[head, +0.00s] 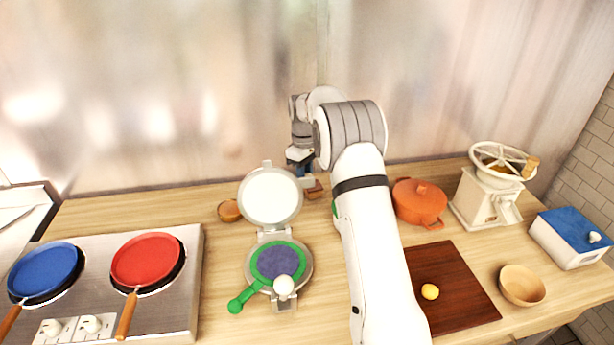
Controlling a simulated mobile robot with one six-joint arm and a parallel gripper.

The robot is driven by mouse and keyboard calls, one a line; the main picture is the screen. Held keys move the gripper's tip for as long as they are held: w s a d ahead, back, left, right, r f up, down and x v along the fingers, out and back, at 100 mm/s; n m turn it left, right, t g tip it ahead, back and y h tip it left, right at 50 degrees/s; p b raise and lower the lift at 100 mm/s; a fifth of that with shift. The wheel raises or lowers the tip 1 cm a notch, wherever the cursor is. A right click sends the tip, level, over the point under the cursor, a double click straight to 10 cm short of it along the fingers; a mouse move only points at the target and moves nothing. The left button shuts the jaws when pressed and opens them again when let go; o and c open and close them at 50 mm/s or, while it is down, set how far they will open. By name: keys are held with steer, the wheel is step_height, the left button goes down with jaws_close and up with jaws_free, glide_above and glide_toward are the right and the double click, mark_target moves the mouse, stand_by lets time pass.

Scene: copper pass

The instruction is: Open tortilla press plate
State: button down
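The tortilla press stands on the counter left of my arm in the head view. Its round white upper plate (271,196) is swung up and back, standing tilted behind the base. The lower plate (301,258) lies flat, with a purple disc (279,262) ringed in green on it. A green handle (243,298) and a white ball (284,286) are at its front. My gripper (304,174) is behind and just right of the raised plate, pointing down. Its fingers are small and partly hidden, so I cannot tell their opening or whether they touch the plate.
A stove with a blue pan (46,270) and a red pan (147,260) is at left. An orange pot (419,201), a cutting board (462,290), a wooden bowl (521,285), a grinder (486,200) and a blue-lidded box (572,237) are at right. A small brown bowl (229,211) sits left of the press.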

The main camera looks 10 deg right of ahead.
steer(key=shift+w+d+f, duration=0.1)
steer(key=shift+d+f, duration=0.25)
steer(key=c, duration=1.6)
jaws_free()
steer(key=shift+o, duration=0.8)
steer(key=shift+w+d+f, duration=0.1)
steer(key=shift+w+f, duration=0.05)
steer(key=o, duration=0.3)
steer(key=shift+o, duration=0.4)
steer(key=shift+w+f, duration=0.15)
steer(key=shift+w, duration=0.15)
steer(key=shift+r, duration=0.3)
step_height(320, 180, up, 8)
steer(key=b, duration=0.1)
steer(key=shift+w+f+b, duration=0.2)
steer(key=shift+w+b, duration=0.1)
steer(key=shift+w, duration=0.1)
